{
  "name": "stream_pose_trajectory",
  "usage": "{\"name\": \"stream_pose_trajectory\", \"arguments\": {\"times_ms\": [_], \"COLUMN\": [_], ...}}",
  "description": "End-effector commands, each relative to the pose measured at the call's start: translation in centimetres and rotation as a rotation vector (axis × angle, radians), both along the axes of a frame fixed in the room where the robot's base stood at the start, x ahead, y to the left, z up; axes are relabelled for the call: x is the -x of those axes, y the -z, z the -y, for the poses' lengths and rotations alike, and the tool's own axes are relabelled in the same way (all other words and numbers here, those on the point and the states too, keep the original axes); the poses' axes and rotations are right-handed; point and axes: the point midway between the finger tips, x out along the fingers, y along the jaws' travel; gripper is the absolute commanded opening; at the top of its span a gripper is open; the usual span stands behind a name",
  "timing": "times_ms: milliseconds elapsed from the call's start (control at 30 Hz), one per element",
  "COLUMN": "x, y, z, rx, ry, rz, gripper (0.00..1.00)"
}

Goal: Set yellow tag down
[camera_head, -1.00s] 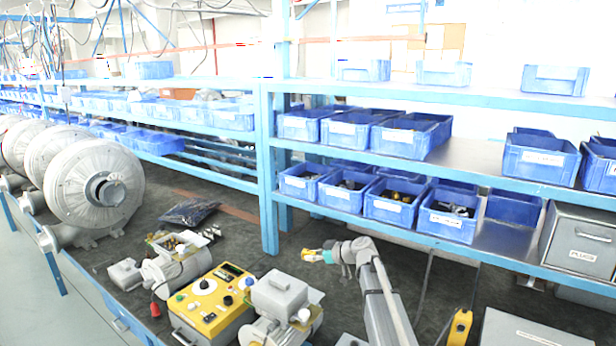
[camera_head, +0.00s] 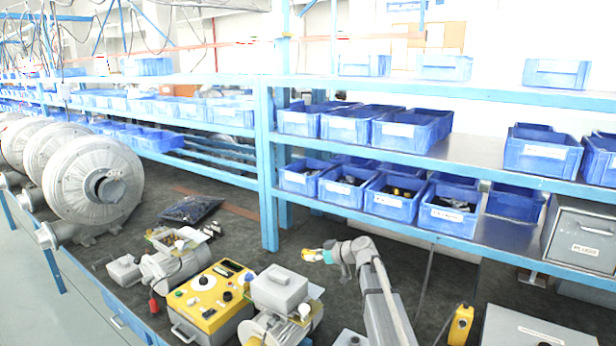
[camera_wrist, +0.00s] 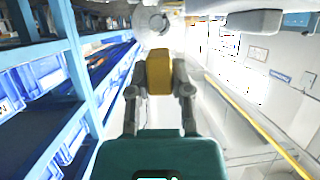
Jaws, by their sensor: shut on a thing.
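The yellow tag (camera_wrist: 159,73) is held between the two fingers of my gripper (camera_wrist: 159,88) in the wrist view. The fingers are shut on it from both sides. In the head view my gripper (camera_head: 326,255) is small, with the yellow tag (camera_head: 312,255) at its tip. It is above the dark bench top, to the right of the grey motor units and in front of the blue shelf post. Whether the tag touches anything is not clear, but it appears to be in the air.
A yellow control box (camera_head: 208,303) and a motor with a grey terminal box (camera_head: 279,288) stand left of my arm. Blue bins (camera_head: 448,218) fill the shelf at right. Dark bench top (camera_head: 290,243) behind is clear.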

Motion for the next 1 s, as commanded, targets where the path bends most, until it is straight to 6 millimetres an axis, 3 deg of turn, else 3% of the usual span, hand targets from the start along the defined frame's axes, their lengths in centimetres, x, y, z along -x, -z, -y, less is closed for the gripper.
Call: {"name": "stream_pose_trajectory", "arguments": {"times_ms": [100, 300, 1000], "x": [0.0, 0.0, 0.0], "y": [1.9, 3.0, 2.4], "z": [0.0, 0.0, 0.0], "rx": [0.0, 0.0, 0.0], "ry": [0.0, 0.0, 0.0], "rz": [0.0, 0.0, 0.0], "gripper": [0.0, 0.0, 0.0]}}
